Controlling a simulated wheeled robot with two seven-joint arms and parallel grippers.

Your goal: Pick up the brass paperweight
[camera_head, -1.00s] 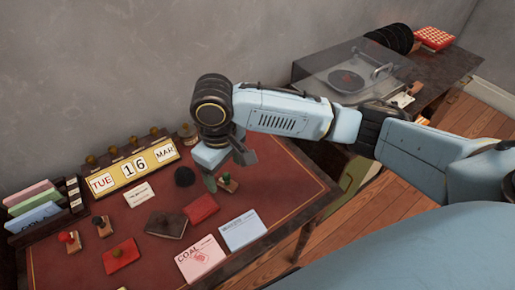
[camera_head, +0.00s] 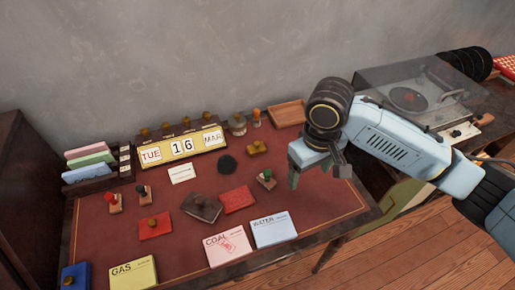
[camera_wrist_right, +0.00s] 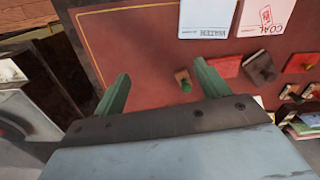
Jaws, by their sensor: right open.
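A small brass-coloured piece with a knob (camera_head: 258,147), which looks like the brass paperweight, sits on the red desk top (camera_head: 330,205), right of the calendar. My right gripper (camera_head: 320,173) is open and empty above the desk's right side, right of the brass piece and apart from it. I cannot make out the brass piece in the wrist view. My left gripper is not in view.
A green-knobbed stamp (camera_head: 267,180) stands near the gripper; it also shows in the wrist view (camera_wrist_right: 184,83). A black round object (camera_head: 228,164), jar (camera_head: 238,125), calendar (camera_head: 182,148) and wooden tray (camera_head: 287,113) are close to the brass piece. A record player (camera_head: 415,95) stands right.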

